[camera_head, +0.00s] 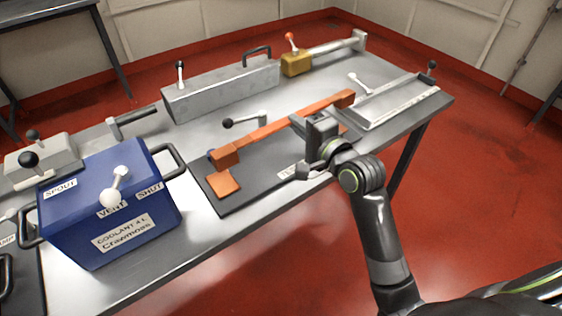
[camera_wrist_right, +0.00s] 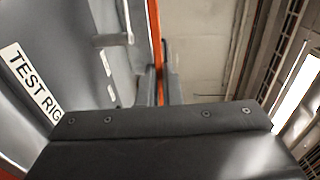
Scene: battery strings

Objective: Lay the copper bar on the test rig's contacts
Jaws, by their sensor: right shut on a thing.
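The orange-brown copper bar (camera_head: 268,131) runs diagonally across the test rig in the head view, with a thicker block at each end. My right gripper (camera_head: 305,127) is shut on it right of its middle. The bar also shows edge-on between the fingers in the wrist view (camera_wrist_right: 155,40). The test rig's dark plate (camera_head: 245,195) lies on the table beneath. One flat copper contact (camera_head: 223,187) shows at its left, just in front of the bar's left end. The other contact is mostly hidden behind my gripper. I cannot tell how high the bar is. My left gripper is out of view.
A black-knobbed lever (camera_head: 243,121) stands just behind the bar. A blue coolant box (camera_head: 110,205) stands at left, a long grey box (camera_head: 222,90) behind, and a grey tray (camera_head: 398,103) at right. The table's front edge (camera_head: 215,235) is near the rig.

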